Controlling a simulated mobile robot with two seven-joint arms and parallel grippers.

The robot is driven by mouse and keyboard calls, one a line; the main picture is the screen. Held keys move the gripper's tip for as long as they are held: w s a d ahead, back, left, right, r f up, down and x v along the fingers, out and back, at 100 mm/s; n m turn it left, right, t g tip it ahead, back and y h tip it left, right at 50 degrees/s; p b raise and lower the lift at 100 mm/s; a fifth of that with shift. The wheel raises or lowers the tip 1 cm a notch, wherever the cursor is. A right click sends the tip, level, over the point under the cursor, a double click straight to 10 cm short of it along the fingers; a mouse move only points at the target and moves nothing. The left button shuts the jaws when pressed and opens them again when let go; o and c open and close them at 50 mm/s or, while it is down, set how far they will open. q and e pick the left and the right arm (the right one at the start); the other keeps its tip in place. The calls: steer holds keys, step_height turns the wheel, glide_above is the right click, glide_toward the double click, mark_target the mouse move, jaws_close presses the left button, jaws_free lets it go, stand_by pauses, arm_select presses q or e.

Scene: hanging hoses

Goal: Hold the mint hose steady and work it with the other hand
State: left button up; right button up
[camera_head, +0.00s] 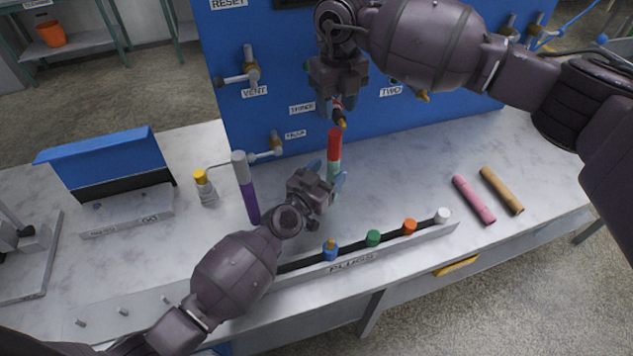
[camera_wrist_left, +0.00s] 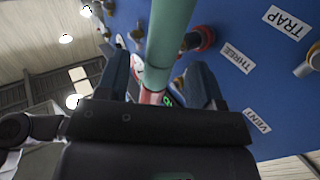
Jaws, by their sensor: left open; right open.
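The mint hose (camera_head: 334,167) stands roughly upright above the table, with a red section (camera_head: 334,143) at its upper end. In the left wrist view the mint hose (camera_wrist_left: 172,35) passes between my left fingers, with a reddish part beyond. My left gripper (camera_head: 328,174) is open, its fingers (camera_wrist_left: 157,82) on either side of the hose. The palm and fingers hide the hose's lower part in the head view. My right gripper (camera_head: 338,104) is open, pointing down just above the red end, in front of the blue panel. Whether it touches the end cannot be told.
The blue panel (camera_head: 290,60) with valves stands behind. A plug rack (camera_head: 300,274) with several coloured plugs runs along the front. A purple hose (camera_head: 248,200) stands left; pink (camera_head: 474,200) and tan (camera_head: 502,190) hoses lie right.

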arm_select(q)
steer(key=shift+x, duration=1.35)
steer(key=shift+c, duration=0.2)
